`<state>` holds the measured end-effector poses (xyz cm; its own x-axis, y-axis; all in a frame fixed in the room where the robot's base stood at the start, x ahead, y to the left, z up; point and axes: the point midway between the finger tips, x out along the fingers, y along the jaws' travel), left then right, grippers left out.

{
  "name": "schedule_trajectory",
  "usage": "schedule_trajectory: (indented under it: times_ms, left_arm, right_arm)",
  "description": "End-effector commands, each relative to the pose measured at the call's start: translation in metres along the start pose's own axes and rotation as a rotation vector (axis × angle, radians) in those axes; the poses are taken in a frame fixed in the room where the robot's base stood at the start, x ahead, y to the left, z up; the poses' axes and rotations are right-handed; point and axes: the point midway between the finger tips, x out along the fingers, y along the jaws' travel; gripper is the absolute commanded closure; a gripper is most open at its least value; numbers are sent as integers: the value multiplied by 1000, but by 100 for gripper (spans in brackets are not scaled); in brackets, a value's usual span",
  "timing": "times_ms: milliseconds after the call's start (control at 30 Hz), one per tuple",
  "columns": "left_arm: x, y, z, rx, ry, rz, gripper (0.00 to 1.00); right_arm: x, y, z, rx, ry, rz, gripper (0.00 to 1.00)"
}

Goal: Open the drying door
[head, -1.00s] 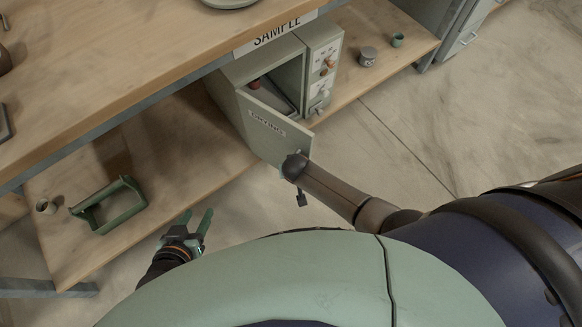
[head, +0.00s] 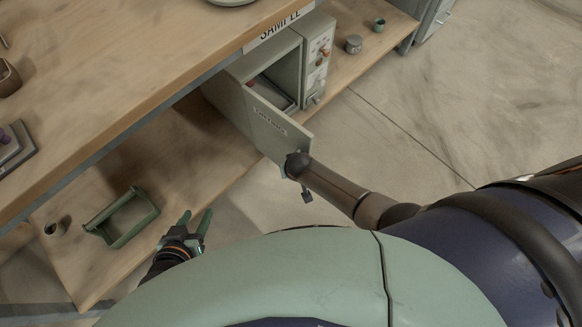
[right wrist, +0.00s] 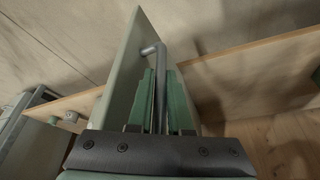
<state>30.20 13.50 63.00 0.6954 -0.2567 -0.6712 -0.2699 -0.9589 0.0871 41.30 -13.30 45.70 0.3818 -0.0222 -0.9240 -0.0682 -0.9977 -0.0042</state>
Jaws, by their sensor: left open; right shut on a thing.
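The drying door (head: 272,125) is a pale green panel with a dark label, swung well open from its cabinet (head: 286,62) on the lower shelf. Part of the cabinet's inside shows behind it. In the right wrist view, the door (right wrist: 124,75) stands to the left of my right gripper (right wrist: 161,76). That gripper's green fingers are shut on the grey bent handle (right wrist: 159,58). In the head view my right wrist hides most of this grip. My left gripper (head: 197,216) is open and empty, low in the picture, away from the door.
The worktop (head: 120,65) overhangs the lower shelf (head: 165,160). A green open frame (head: 122,218) and a small cup (head: 55,229) sit on the shelf's left part. A grey jar (head: 354,45) and green cup (head: 379,25) stand right of the cabinet. Open floor lies at right.

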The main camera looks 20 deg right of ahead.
Motion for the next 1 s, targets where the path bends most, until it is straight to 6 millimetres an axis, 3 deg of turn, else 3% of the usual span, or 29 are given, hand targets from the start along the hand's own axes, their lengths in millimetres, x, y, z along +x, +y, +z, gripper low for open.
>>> schedule_trajectory:
  times_ms: [633,667,700,900,1000]
  left_arm:
    - [0,1,-2,0,4,2,50]
    - [0,1,-2,0,4,2,50]
    - [0,1,-2,0,4,2,50]
    - [0,1,-3,0,5,2,50]
    - [0,1,-3,0,5,2,50]
  right_arm:
    - [0,0,-1,-10,0,-3,100]
    - [0,0,-1,-9,0,-3,82]
    - [0,0,-1,-9,0,-3,77]
    - [0,0,-1,-8,1,-4,55]
    - [0,0,-1,-8,1,-4,53]
